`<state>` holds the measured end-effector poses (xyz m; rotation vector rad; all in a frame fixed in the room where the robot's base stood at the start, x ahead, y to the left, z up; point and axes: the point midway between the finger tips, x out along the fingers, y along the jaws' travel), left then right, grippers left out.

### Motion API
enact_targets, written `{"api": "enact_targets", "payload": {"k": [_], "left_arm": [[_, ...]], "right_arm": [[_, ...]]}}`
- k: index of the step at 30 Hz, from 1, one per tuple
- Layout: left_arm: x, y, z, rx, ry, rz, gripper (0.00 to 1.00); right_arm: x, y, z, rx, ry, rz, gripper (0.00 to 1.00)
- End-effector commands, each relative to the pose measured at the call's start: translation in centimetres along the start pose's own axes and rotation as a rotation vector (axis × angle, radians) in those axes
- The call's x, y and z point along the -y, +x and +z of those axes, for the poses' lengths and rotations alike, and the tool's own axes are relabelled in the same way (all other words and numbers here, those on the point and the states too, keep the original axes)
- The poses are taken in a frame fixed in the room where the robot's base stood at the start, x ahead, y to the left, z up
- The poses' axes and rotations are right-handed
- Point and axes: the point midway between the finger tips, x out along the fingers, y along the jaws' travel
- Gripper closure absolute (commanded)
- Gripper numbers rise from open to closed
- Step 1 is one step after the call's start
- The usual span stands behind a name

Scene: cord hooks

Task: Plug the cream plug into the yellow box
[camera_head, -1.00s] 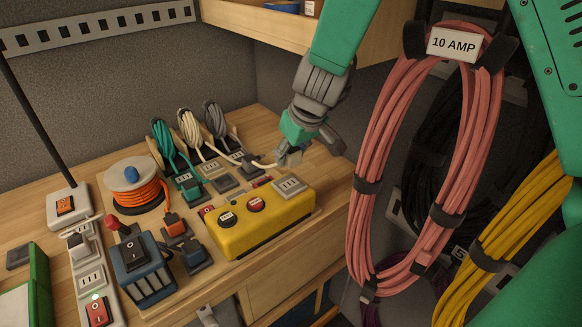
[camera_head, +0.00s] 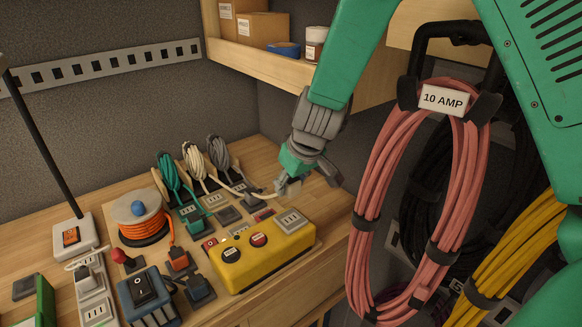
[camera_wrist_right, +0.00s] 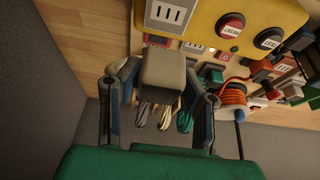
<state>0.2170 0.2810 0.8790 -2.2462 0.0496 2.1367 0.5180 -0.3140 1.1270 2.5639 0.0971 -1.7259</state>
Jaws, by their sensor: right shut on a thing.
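My right gripper (camera_head: 288,186) is shut on the cream plug (camera_wrist_right: 163,80), a pale block between its two fingers in the right wrist view. In the head view the fingers mostly hide the plug. Its cream cord (camera_head: 232,188) runs left to the cream coil (camera_head: 194,160) on a hook. The yellow box (camera_head: 262,262) sits on the bench in front of the gripper, with a pale socket plate (camera_head: 291,220) at its right end. In the wrist view the socket (camera_wrist_right: 168,13) shows beyond the plug. The plug appears apart from the box. My left gripper is not in view.
Green (camera_head: 168,172) and grey (camera_head: 218,155) cord coils stand behind. An orange cord reel (camera_head: 142,222) and a blue box (camera_head: 145,292) are left of the yellow box. Pink cord loops (camera_head: 372,200) hang at right. A shelf (camera_head: 265,62) is above.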

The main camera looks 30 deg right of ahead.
Motion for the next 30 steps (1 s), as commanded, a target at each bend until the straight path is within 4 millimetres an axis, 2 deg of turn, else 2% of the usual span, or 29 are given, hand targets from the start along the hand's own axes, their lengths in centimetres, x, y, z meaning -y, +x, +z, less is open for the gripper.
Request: {"api": "enact_targets", "payload": {"k": [1,6,20,30], "left_arm": [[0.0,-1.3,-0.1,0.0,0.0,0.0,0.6],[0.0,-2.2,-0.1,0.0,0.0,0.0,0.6],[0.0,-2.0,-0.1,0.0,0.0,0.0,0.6],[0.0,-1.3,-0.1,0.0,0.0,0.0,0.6]], "right_arm": [[0.1,-0.2,0.0,0.002,0.005,-0.004,0.97],[0.1,0.7,0.3,-0.006,0.008,0.002,0.97],[0.1,1.1,0.5,-0.007,0.008,0.003,0.97],[0.2,3.1,1.3,-0.006,0.008,0.001,0.97]]}}
